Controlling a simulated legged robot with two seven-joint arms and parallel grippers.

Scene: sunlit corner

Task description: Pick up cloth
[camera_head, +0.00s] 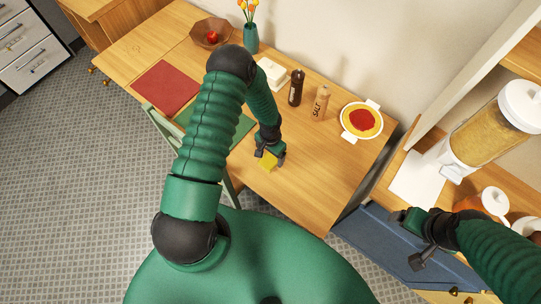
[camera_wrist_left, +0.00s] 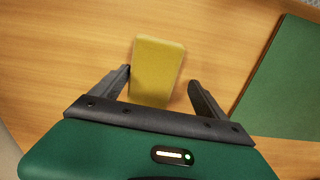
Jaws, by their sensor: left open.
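A yellow cloth (camera_head: 267,160), a small flat block shape, lies on the wooden table (camera_head: 318,190). In the left wrist view the cloth (camera_wrist_left: 156,72) extends between and beyond the fingers. My left gripper (camera_head: 270,157) is open over the cloth, with a finger on either side and a gap to the right finger; it also shows in the left wrist view (camera_wrist_left: 160,85). Part of the cloth is hidden by the gripper in the head view. My right gripper (camera_head: 408,240) is at the right, away from the table, near a blue cabinet front; nothing shows in it.
A green mat (camera_wrist_left: 290,80) lies beside the cloth; a red mat (camera_head: 165,87) is farther left. A dark bottle (camera_head: 296,87), salt shaker (camera_head: 320,103) and bowl of food (camera_head: 361,121) stand along the back. A green chair (camera_head: 162,127) is at the table's front. The table's right front is clear.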

